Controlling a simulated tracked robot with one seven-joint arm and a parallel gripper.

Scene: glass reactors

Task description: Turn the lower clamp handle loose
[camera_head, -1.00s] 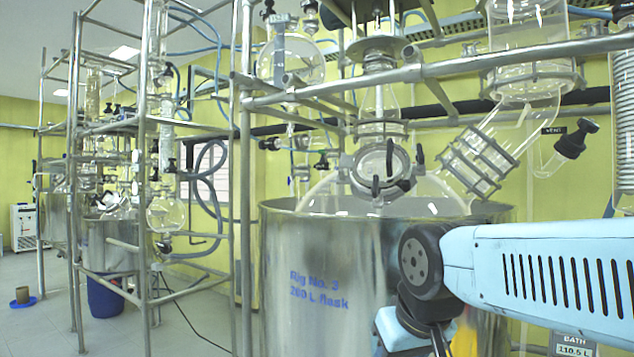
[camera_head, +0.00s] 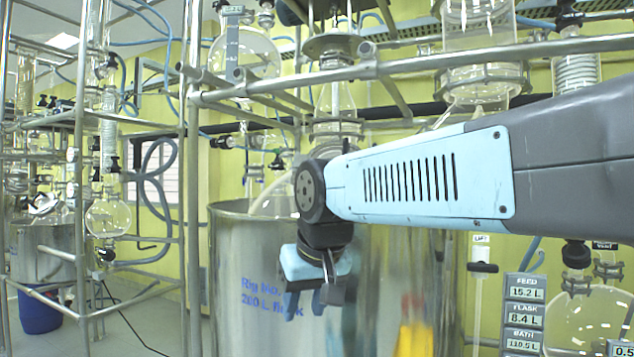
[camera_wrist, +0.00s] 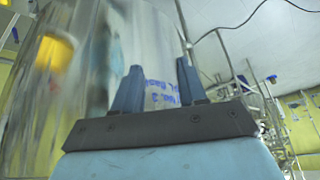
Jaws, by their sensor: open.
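My gripper (camera_head: 308,302) hangs below my wrist, in front of the steel bath vessel (camera_head: 232,270). Its two fingers are apart with nothing between them; they also show in the wrist view (camera_wrist: 157,78), against the vessel's shiny wall (camera_wrist: 95,60) and blue lettering. The glass flask's dome (camera_head: 268,198) rises from the vessel, partly covered by my arm. The flask's clamp and its handles are hidden behind my arm in the head view, and the wrist view does not show them. I cannot tell how the lower handle is turned.
A horizontal metal rail (camera_head: 430,62) crosses above my arm. An upright post (camera_head: 192,190) stands left of the vessel. Display boxes (camera_head: 524,315) and glassware (camera_head: 590,315) are at lower right. Open floor (camera_head: 140,325) lies at lower left.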

